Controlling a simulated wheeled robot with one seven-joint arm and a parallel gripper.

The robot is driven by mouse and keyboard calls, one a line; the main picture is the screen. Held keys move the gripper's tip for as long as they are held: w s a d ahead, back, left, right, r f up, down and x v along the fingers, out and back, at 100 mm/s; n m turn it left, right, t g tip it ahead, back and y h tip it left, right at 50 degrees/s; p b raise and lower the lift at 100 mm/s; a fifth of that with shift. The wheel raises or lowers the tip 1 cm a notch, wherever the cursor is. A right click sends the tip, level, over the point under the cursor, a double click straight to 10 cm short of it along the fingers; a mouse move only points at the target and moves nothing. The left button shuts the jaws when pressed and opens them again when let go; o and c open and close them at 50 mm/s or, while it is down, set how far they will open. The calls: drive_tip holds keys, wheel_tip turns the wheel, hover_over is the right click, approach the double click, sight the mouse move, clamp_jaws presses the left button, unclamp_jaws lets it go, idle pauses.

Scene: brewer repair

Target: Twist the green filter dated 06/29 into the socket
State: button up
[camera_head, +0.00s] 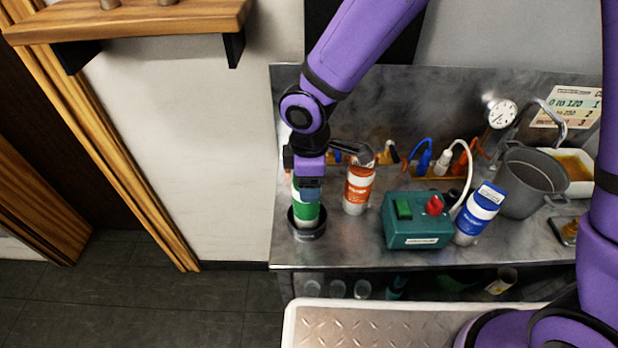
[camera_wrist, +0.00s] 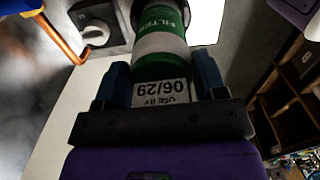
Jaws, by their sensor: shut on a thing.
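The green and white filter (camera_head: 305,213) stands upright at the left end of the metal counter. Its lower end is at the dark round socket (camera_head: 307,234); whether it is fully seated I cannot tell. My gripper (camera_head: 309,187) is shut on the filter's upper part, with the arm coming down from above. In the wrist view, my gripper's blue fingers (camera_wrist: 163,82) clasp both sides of the filter (camera_wrist: 158,42). A white label with an upside-down "06/29" shows between them. The inside of the socket is hidden.
An orange and white filter (camera_head: 358,188) stands close right of the socket. Further right are a teal box (camera_head: 417,234) with green and red switches, a blue and white filter (camera_head: 480,213) leaning, and a grey pot (camera_head: 530,182). A gauge (camera_head: 502,114) is at the back.

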drive_tip(key=o, duration=1.1)
drive_tip(key=shift+r, duration=3.5)
drive_tip(key=d+r+m+t, duration=0.1)
drive_tip(key=d+r+m, duration=0.5)
drive_tip(key=d, duration=0.4)
drive_tip(key=d+r+m+t, duration=0.2)
drive_tip(key=d+r+m, duration=0.1)
drive_tip(key=d+r, duration=0.6)
drive_tip(key=s+d+r+m+t, duration=0.1)
drive_tip(key=s+d+r+m, duration=0.2)
drive_tip(key=s+d+m, duration=0.2)
drive_tip(key=s+d+r+m+t, duration=0.1)
drive_tip(key=s+d+r+m, duration=0.3)
drive_tip(key=s+d, duration=0.3)
drive_tip(key=shift+d+m, duration=0.5)
drive_tip(key=shift+d, duration=0.45)
